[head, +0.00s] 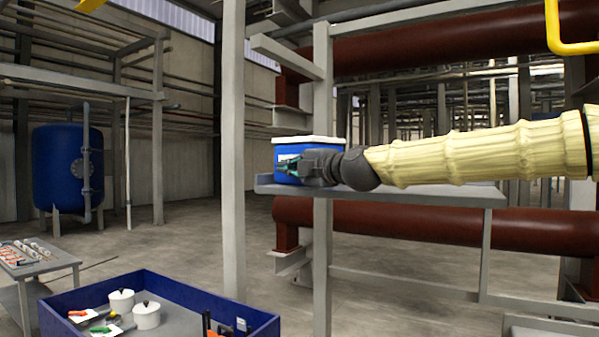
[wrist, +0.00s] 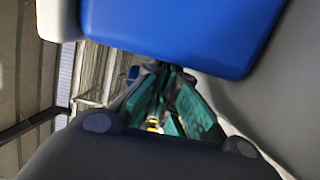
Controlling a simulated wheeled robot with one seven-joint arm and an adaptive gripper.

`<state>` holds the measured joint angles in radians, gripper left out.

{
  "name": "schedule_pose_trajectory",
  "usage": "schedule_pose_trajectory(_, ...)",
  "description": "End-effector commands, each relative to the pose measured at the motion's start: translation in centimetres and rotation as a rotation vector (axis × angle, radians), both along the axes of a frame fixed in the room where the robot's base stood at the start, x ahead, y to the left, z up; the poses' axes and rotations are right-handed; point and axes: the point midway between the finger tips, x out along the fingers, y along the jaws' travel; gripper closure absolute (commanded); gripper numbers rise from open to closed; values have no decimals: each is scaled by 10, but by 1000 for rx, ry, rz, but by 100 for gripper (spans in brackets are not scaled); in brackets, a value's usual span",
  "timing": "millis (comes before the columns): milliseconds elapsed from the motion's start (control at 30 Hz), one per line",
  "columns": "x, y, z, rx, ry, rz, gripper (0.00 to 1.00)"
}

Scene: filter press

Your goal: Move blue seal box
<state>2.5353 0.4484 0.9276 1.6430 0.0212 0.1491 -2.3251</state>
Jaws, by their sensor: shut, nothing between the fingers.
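The blue seal box (head: 288,157) has a white lid and stands on a grey shelf (head: 420,197) in the head view, near the shelf's left end. My gripper (head: 287,168) is in front of the box and overlaps its lower front. In the wrist view the blue box (wrist: 180,35) fills the top, very close, and my gripper's teal fingers (wrist: 165,105) are together below it with nothing between them. Whether the fingers touch the box, I cannot tell. My arm and gripper hide part of the box's right side.
A grey upright post (head: 322,100) stands by the shelf, and dark red pipes run above (head: 450,40) and below (head: 430,222) it. A blue-walled tray (head: 255,330) with white pots is at the lower left. A table (head: 40,262) with small items stands farther left.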

Motion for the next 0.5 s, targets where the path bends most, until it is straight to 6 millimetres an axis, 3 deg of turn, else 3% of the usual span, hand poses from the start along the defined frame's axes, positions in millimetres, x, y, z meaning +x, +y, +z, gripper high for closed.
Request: schedule_pose_trajectory(500,-9,7,-1,-2,-3,-1,100)
